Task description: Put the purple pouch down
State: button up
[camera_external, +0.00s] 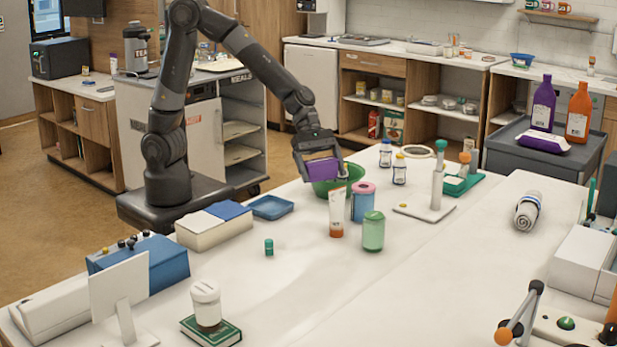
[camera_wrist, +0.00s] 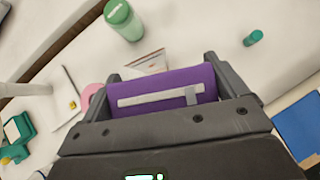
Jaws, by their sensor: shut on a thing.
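The purple pouch (camera_external: 322,168) is held by my gripper (camera_external: 318,165) above the table, in front of a green bowl. In the wrist view the pouch (camera_wrist: 165,90) sits between the two fingers of my gripper (camera_wrist: 165,88), with a pale strip across its face. The jaws are shut on it. The white table (camera_external: 300,270) lies below. The exact height of the pouch above the table is hard to tell.
A green bowl (camera_external: 336,178) is close behind the pouch. A white tube (camera_external: 336,212), a blue and pink container (camera_external: 363,203) and a green jar (camera_external: 373,232) stand nearby. A blue tray (camera_external: 271,207) is to the left. The table's front middle is clear.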

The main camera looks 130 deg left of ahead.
jog(key=shift+r, duration=1.45)
jog(key=shift+w+d, duration=0.2)
jog(key=w+d+f+n, duration=0.1)
jog(key=w+d+f, duration=0.25)
jog(key=d, duration=0.45)
jog(key=w+d+f, duration=0.2)
jog(key=d+f, duration=0.3)
jog(key=d, duration=0.2)
jog(key=w+a+r+m+h, duration=0.1)
jog(key=w+a+r+m, duration=0.2)
jog(key=w+a, duration=0.85)
jog(key=w+a+f+m+g+h, duration=0.1)
jog(key=a+m+g+h, duration=0.15)
jog(key=a, duration=1.15)
jog(key=shift+t+y, duration=0.35)
jog(key=f, duration=1)
jog(key=shift+w+a, duration=0.15)
jog(key=shift+a, duration=0.1)
